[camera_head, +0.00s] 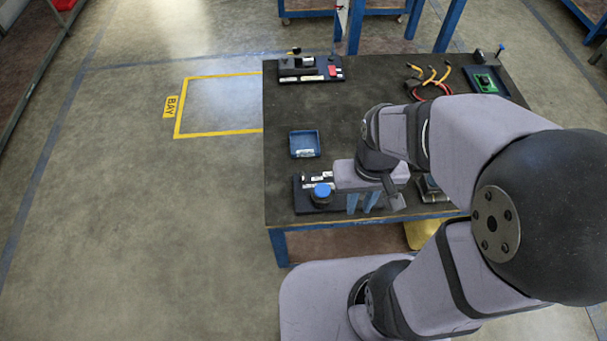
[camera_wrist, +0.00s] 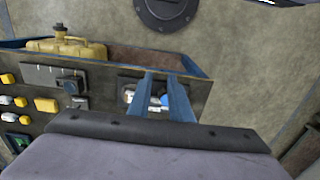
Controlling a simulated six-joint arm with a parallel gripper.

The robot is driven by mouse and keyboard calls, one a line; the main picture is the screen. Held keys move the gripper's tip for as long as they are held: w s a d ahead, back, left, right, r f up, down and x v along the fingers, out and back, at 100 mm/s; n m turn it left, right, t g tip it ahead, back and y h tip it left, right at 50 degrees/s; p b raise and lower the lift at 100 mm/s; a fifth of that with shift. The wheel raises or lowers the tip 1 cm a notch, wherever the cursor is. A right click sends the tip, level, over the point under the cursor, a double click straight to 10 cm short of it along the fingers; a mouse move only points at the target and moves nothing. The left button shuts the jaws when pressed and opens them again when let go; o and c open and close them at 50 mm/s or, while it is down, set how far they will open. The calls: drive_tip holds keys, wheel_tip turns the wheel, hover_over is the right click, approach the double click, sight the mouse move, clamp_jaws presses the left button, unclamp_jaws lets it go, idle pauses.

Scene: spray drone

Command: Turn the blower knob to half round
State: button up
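The fingers also show in the wrist view (camera_wrist: 164,98). Just left of them in the head view is a round blue-topped part (camera_head: 322,191) on a dark panel (camera_head: 304,203). In the wrist view, a dark knob-like part (camera_wrist: 72,87) sits on a grey plate (camera_wrist: 40,75), left of the fingers and apart from them. A second plate (camera_wrist: 125,85) is partly hidden behind the fingers. I cannot tell which part is the blower knob.
The dark bench (camera_head: 370,100) carries a blue tray (camera_head: 304,143), a black device (camera_head: 300,67), looped cables (camera_head: 430,80) and a tray with a green board (camera_head: 486,81). A yellow container (camera_wrist: 75,47) stands beyond the plates. My arm hides the bench's right side.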

drive_tip(key=o, duration=0.5)
drive_tip(key=shift+w+f, duration=0.15)
drive_tip(key=shift+w, duration=0.05)
drive_tip(key=shift+o, duration=0.4)
drive_tip(key=w+a+f+n+y+b, duration=0.2)
drive_tip(key=w+a+f+n+b, duration=0.1)
drive_tip(key=w+f+n+b, duration=0.4)
drive_tip(key=w+n, duration=0.1)
drive_tip(key=w, duration=0.2)
drive_tip(key=n+y+b, duration=0.2)
drive_tip(key=n+b, duration=0.5)
drive_tip(key=n, duration=0.2)
approach(303, 178)
drive_tip(key=f+n, duration=0.1)
drive_tip(key=shift+w+p+x, duration=0.2)
drive_tip(key=shift+x, duration=1.75)
drive_tip(key=shift+w+p+x, duration=0.2)
drive_tip(key=shift+x, duration=1.75)
drive_tip(key=shift+c, duration=0.4)
drive_tip(key=shift+y, duration=0.3)
drive_tip(key=c, duration=1)
